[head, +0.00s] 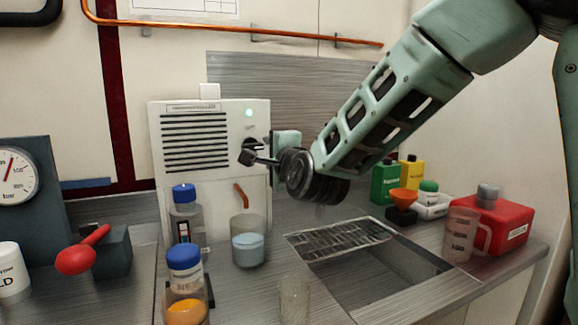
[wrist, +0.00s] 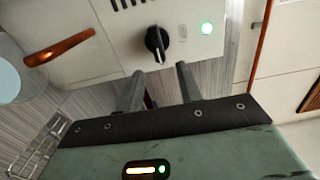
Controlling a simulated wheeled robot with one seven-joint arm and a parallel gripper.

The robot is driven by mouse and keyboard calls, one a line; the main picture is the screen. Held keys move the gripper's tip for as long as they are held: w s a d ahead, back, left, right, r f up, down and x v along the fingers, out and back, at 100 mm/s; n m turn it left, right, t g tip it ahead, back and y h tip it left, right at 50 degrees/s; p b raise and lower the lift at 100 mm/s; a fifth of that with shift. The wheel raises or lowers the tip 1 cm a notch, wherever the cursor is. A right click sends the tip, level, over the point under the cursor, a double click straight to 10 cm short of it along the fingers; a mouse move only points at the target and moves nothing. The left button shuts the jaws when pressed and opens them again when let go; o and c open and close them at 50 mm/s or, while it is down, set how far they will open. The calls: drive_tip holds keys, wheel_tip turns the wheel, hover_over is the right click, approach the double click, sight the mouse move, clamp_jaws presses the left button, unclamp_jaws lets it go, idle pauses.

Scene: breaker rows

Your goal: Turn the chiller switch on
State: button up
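The lit lamp also shows to the right of the switch in the wrist view (wrist: 207,28). My gripper (wrist: 160,80) is open, with its two fingers apart and nothing between them. The fingers point toward the chiller front and appear short of the switch. In the head view my gripper (head: 250,157) partly covers the switch area.
A blue-capped bottle (head: 186,215), a beaker of blue liquid (head: 249,248) and an orange-filled bottle (head: 186,295) stand in front of the chiller. An orange-red handle (wrist: 60,47) shows near the beaker. A sink (head: 375,280) lies right; a copper pipe (head: 235,30) runs above.

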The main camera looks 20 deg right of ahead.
drive_tip(key=s, duration=1.1)
drive_tip(key=shift+s+b, duration=0.35)
drive_tip(key=shift+s+f, duration=0.1)
